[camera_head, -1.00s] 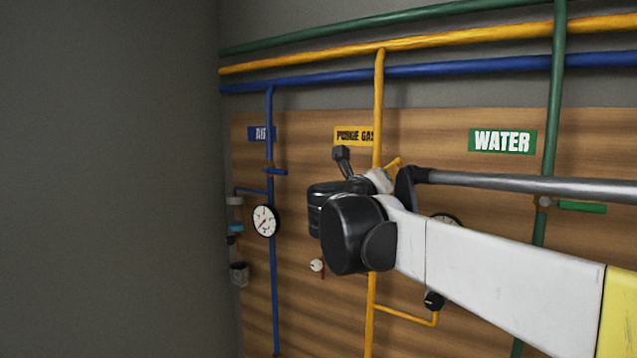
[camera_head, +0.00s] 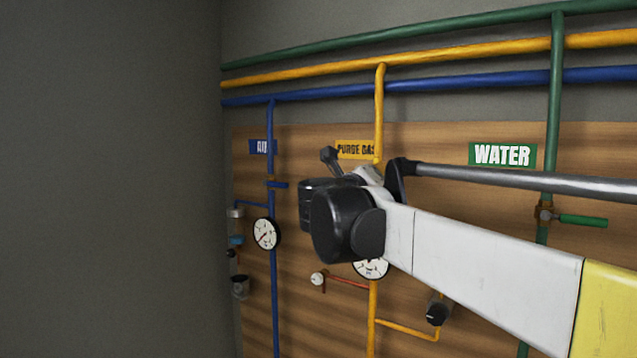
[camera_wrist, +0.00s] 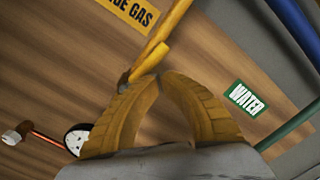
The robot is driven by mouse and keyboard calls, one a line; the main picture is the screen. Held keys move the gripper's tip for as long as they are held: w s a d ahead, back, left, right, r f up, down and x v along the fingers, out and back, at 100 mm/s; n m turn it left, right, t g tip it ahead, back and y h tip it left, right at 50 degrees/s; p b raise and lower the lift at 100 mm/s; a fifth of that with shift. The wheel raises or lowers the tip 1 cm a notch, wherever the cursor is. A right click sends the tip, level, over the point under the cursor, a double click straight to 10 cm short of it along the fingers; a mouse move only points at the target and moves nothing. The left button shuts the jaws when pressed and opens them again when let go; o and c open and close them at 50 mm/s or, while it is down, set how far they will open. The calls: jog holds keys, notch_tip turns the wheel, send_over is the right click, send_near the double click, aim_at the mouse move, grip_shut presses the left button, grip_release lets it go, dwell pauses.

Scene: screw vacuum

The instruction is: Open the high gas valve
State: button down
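The yellow purge-gas pipe (camera_head: 379,115) runs down the board below the PURGE GAS label (camera_head: 356,150). In the wrist view, a yellow valve handle (camera_wrist: 149,63) lies beside the pipe (camera_wrist: 167,27), just beyond my fingertips. Nothing is seen held. Whether a fingertip touches the handle cannot be told. In the head view, my dark wrist hides the fingers and this handle.
A gauge (camera_head: 371,267), a red pipe with a white knob (camera_head: 318,279) and a black knob (camera_head: 437,313) sit lower on the board. The blue air pipe (camera_head: 270,205) stands left; the WATER pipe's green handle (camera_head: 583,220) is right.

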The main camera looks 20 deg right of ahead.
jog(key=shift+w+a+r, duration=0.2)
jog(key=shift+w+r, duration=0.05)
jog(key=shift+d, duration=0.1)
dwell(0.7)
